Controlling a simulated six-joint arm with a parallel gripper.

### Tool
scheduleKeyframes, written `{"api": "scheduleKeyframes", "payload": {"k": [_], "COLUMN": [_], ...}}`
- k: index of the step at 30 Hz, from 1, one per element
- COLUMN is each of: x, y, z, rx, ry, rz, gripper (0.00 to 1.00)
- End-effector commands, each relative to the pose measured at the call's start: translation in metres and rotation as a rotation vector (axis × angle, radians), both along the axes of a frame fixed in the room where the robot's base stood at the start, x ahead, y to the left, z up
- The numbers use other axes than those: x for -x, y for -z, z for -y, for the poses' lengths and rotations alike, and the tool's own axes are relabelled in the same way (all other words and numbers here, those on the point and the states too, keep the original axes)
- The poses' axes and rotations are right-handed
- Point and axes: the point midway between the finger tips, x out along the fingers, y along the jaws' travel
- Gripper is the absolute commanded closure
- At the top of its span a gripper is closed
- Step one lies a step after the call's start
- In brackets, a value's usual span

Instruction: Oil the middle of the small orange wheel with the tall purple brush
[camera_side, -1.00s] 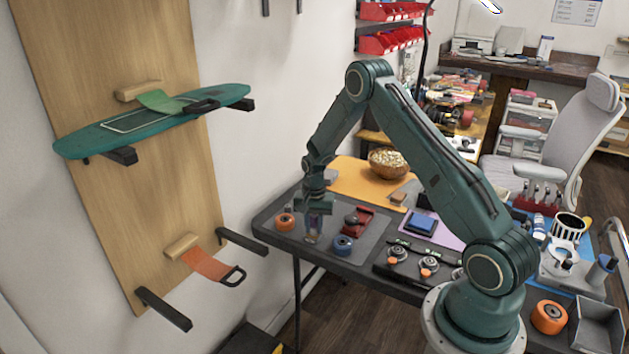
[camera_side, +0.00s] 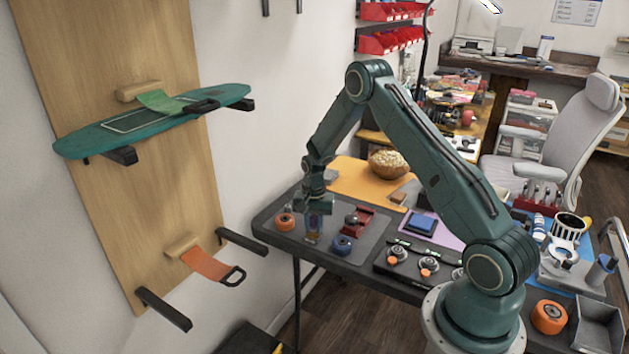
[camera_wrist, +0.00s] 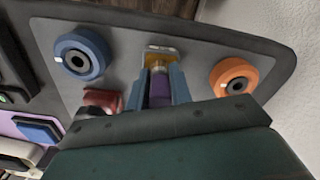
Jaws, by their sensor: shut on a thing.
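The small orange wheel (camera_side: 285,221) lies flat on the grey mat at the table's left end. It shows at the right in the wrist view (camera_wrist: 234,77), with a dark hub in its middle. My gripper (camera_wrist: 160,85) points down and is shut on the purple brush (camera_wrist: 160,90). The brush's lower end is at a clear container (camera_wrist: 160,52) with yellow-amber contents, also visible in the side view (camera_side: 312,236). The brush tip is hidden, so I cannot tell how deep it sits. The orange wheel is beside the container, apart from the gripper.
A red tool (camera_side: 358,220) lies close behind. A larger orange wheel (camera_side: 549,317) is far right near my base. A black tray with round parts (camera_side: 415,262) is at the table's front.

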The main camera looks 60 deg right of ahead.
Motion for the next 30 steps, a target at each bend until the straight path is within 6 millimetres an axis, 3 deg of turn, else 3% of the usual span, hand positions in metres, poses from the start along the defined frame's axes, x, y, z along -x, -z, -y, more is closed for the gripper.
{"api": "scheduleKeyframes", "payload": {"k": [14,30], "x": [0.001,0.0], "y": [0.0,-0.031], "z": [0.0,0.0], "rx": [-0.001,0.0], "ry": [0.0,0.0], "rz": [-0.003,0.0], "gripper": [1.0,1.0]}}
